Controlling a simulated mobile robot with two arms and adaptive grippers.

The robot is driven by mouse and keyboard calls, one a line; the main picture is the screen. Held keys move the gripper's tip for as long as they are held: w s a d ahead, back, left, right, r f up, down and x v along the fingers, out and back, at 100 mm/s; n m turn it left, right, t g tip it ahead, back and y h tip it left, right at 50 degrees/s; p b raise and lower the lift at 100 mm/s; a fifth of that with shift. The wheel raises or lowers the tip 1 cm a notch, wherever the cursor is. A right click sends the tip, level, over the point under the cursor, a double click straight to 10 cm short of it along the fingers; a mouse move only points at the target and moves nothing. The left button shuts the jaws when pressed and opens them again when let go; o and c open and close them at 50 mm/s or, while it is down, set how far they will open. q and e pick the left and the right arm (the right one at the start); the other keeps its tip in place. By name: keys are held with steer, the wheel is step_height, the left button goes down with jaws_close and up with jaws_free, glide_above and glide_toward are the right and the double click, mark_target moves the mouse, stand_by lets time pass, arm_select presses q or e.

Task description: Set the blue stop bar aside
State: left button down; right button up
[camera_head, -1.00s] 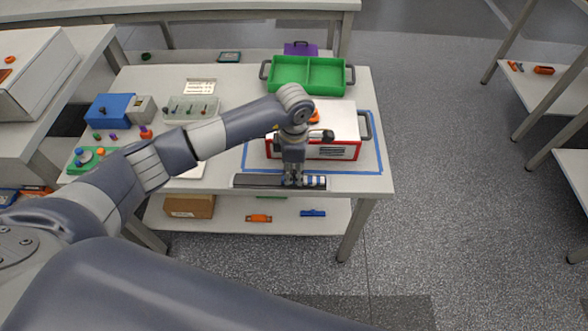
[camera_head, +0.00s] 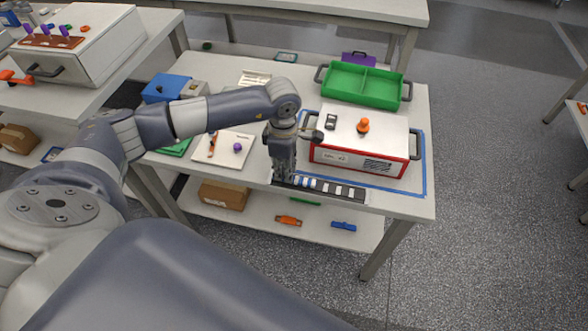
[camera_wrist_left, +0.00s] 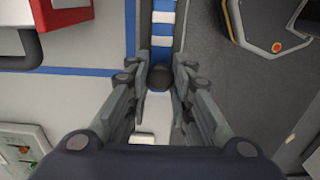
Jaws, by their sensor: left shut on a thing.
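A long dark rail (camera_head: 352,191) lies along the front edge of the table, with white blocks in a row. Blue stretches (camera_head: 302,182) show between white blocks beside my left gripper (camera_head: 282,180). I cannot tell whether this blue is the stop bar. In the left wrist view, the blue-and-white strip (camera_wrist_left: 163,30) runs up from the fingers. My left gripper (camera_wrist_left: 160,95) is shut on a dark round knob (camera_wrist_left: 160,77) near the rail's left end. The fingers hide what lies under the knob. My right gripper is not in view.
A red and white box (camera_head: 345,155) with an orange knob stands behind the rail. A green tray (camera_head: 363,82) stands at the back. A white board (camera_head: 231,157) lies left of my gripper. Blue (camera_head: 343,226) and orange (camera_head: 289,220) pieces lie on the lower shelf.

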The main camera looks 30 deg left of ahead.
mark_target(283, 170)
arm_select(q)
steer(key=shift+a, duration=0.25)
steer(key=c, duration=1.4)
jaws_free()
steer(key=shift+s, duration=0.1)
steer(key=shift+r, duration=0.2)
step_height(283, 170, up, 12)
steer(key=shift+f, duration=0.2)
